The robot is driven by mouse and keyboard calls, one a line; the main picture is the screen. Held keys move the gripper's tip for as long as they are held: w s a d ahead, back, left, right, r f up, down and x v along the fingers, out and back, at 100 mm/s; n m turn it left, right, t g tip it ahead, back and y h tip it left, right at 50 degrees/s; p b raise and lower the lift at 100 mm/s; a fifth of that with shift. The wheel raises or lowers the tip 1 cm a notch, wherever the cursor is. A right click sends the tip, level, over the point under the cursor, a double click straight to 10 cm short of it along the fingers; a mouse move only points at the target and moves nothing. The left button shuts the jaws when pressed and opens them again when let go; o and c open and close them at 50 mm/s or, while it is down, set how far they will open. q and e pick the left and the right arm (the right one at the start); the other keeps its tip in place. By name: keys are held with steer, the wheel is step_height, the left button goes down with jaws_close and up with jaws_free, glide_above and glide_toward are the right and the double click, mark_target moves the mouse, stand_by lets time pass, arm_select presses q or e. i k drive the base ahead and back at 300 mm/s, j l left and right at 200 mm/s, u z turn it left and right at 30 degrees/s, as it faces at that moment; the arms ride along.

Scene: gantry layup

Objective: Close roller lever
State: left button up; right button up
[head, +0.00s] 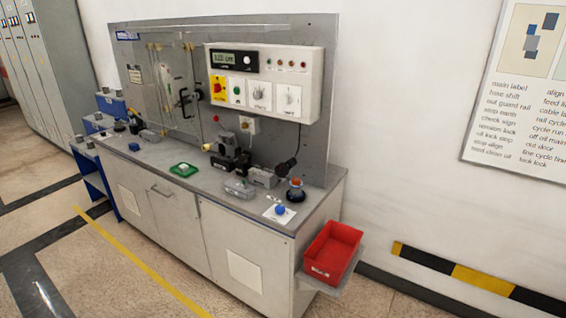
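No part is clearly readable as the roller lever from this distance. A small grey block (263,177) sits on the bench top (222,196), with a dark angled arm (286,166) beside it at the right; I cannot tell whether this is the lever or how it is set. A black device with a yellowish end (230,154) stands to the left of it. A clear hinged door (170,90) with a black handle (184,97) is on the back panel. Neither of my grippers shows in the head view.
A white control box (262,80) is on the back panel. A green tray (184,169), a blue knob on a white plate (280,211) and a dark round-based part (296,190) are on the bench. A red bin (333,252) hangs at the right end. The floor in front is clear.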

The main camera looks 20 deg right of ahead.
mark_target(228, 139)
steer(key=z, duration=0.95)
steer(key=i+j+z, duration=0.3)
steer(key=j+z, duration=0.35)
steer(key=i+j+z, duration=0.15)
steer(key=z, duration=0.15)
steer(key=i+j+z, duration=0.15)
steer(key=j, duration=0.45)
steer(key=j+z, duration=0.15)
steer(key=j, duration=0.4)
steer(key=i+j, duration=0.1)
steer(key=j, duration=0.45)
steer(key=i+j+z, duration=0.1)
steer(key=j, duration=0.45)
